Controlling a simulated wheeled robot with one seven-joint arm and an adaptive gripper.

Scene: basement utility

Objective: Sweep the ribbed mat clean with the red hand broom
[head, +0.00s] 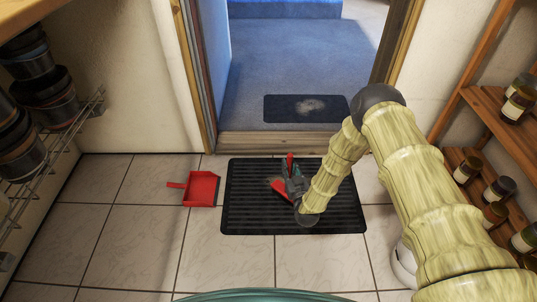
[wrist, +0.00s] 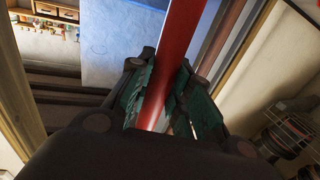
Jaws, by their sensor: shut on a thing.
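The black ribbed mat (head: 335,212) lies on the tiled floor in front of the doorway. A light brownish dirt patch (head: 272,182) shows on it, partly hidden behind my gripper and the broom. My gripper (head: 293,184) is over the middle of the mat, shut on the red hand broom (head: 280,190). In the wrist view the broom's red handle (wrist: 165,75) runs between the two fingers (wrist: 160,105). The broom head is low over the mat; I cannot tell whether its bristles touch it. A red dustpan (head: 202,189) lies on the tiles just left of the mat.
A second dark mat (head: 280,108) with a pale dirt patch lies beyond the wooden threshold (head: 275,143). A wooden shelf (head: 505,130) with jars stands at right. A wire rack (head: 50,150) with pots is at left. Tiles in front of the mat are clear.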

